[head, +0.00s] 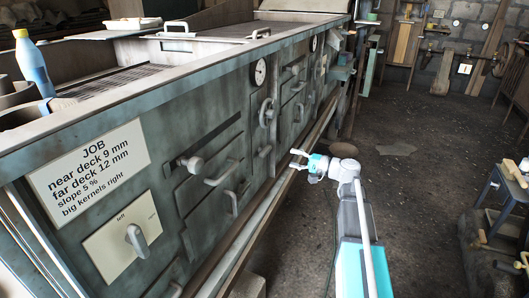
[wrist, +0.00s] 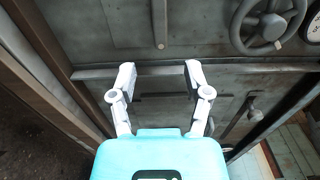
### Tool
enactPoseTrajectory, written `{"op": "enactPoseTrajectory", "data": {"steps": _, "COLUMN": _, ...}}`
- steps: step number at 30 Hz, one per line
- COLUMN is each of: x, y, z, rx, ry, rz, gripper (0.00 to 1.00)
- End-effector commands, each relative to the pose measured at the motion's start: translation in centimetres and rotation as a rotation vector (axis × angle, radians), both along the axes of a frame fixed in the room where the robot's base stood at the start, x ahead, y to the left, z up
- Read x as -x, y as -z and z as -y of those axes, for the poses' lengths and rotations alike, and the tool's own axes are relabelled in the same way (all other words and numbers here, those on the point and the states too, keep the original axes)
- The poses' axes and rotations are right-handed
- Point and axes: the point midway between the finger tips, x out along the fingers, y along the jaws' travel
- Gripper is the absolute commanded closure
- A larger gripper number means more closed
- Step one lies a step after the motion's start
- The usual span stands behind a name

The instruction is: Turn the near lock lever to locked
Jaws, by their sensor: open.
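My gripper (head: 298,160) is out beside the long grey-green machine, in front of its side. In the wrist view my gripper (wrist: 160,77) has its two white fingers apart, with nothing between them. Several levers and handles sit on the machine's side; none is legibly marked as the near lock lever. A rounded grey lever (head: 190,163) and a bar handle (head: 222,175) are on a middle panel.
A handwheel (wrist: 268,22) and part of a dial are at the wrist view's upper right. A horizontal rail (wrist: 235,69) crosses behind the fingertips. The dark floor (head: 420,150) right of my arm is mostly clear. A blue stand (head: 505,190) is at the right.

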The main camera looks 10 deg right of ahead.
Motion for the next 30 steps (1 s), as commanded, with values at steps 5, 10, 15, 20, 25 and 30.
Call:
{"op": "enactPoseTrajectory", "data": {"steps": 5, "x": -1.5, "y": 0.0, "z": -2.0, "rx": 0.0, "ry": -0.002, "rz": 0.0, "gripper": 0.37}}
{"op": "enactPoseTrajectory", "data": {"steps": 10, "x": -3.0, "y": 0.0, "z": -4.0, "rx": 0.0, "ry": -0.003, "rz": 0.0, "gripper": 0.37}}
{"op": "enactPoseTrajectory", "data": {"steps": 15, "x": -4.5, "y": 0.0, "z": -6.1, "rx": 0.0, "ry": -0.002, "rz": 0.0, "gripper": 0.37}}
{"op": "enactPoseTrajectory", "data": {"steps": 20, "x": -5.6, "y": 0.0, "z": -7.7, "rx": 0.0, "ry": -0.002, "rz": 0.0, "gripper": 0.37}}
{"op": "enactPoseTrajectory", "data": {"steps": 25, "x": -6.4, "y": 0.0, "z": -8.9, "rx": 0.0, "ry": -0.002, "rz": 0.0, "gripper": 0.37}}
{"op": "enactPoseTrajectory", "data": {"steps": 30, "x": -6.7, "y": 0.0, "z": -9.3, "rx": 0.0, "ry": -0.001, "rz": 0.0, "gripper": 0.37}}
